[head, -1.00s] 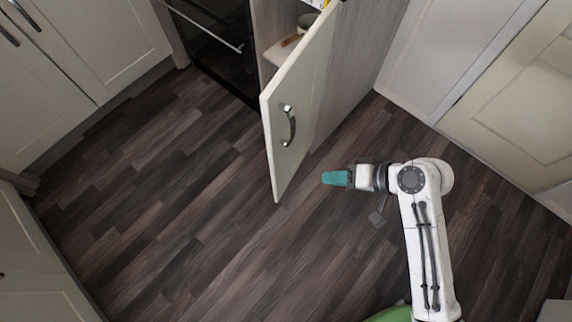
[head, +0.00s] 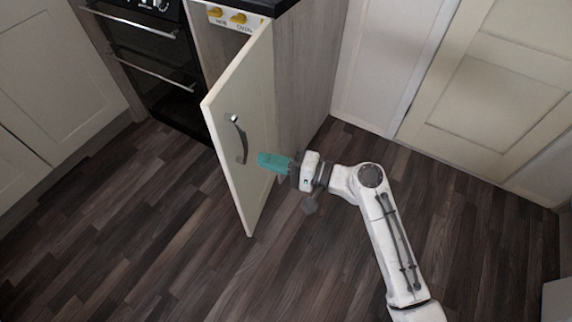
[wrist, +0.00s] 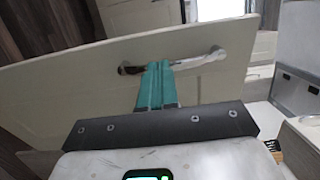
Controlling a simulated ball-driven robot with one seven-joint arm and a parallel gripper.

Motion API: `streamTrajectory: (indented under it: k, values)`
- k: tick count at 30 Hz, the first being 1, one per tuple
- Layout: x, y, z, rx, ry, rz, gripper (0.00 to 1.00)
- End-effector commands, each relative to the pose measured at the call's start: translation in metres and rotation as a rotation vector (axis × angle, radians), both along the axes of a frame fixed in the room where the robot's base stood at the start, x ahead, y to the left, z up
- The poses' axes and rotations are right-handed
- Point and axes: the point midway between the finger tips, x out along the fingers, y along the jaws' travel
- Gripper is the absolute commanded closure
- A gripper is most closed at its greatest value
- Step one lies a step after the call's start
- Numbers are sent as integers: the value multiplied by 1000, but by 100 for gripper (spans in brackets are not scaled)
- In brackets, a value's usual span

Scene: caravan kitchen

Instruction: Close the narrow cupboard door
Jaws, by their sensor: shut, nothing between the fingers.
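The narrow cupboard door (head: 240,130) is cream and stands open, jutting out from the cupboard beside the oven. Its curved metal handle (head: 239,138) is on the face turned toward my gripper. My gripper (head: 261,160) has teal fingers, is shut and empty, and points at this face just right of the handle. In the wrist view the teal fingertips (wrist: 160,66) overlap the handle (wrist: 205,57) and the door panel (wrist: 60,98). I cannot tell whether they touch the door. The cupboard's inside is mostly hidden behind the door.
A black oven (head: 150,65) with metal bar handles stands left of the cupboard. Yellow knobs (head: 238,17) show above the door. A wood-grain side panel (head: 310,75) and cream doors (head: 490,80) stand at the right. The dark plank floor (head: 130,220) is clear.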

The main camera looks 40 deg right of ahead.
Motion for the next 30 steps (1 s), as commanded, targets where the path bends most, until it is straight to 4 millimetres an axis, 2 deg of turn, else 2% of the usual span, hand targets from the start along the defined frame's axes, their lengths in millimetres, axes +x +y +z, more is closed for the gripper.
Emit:
streamTrajectory:
  k: [6,12,30]
  values:
    - [36,22,0,-1,-1,2,100]
    - [56,33,0,-1,1,1,100]
    - [64,38,0,0,2,-4,100]
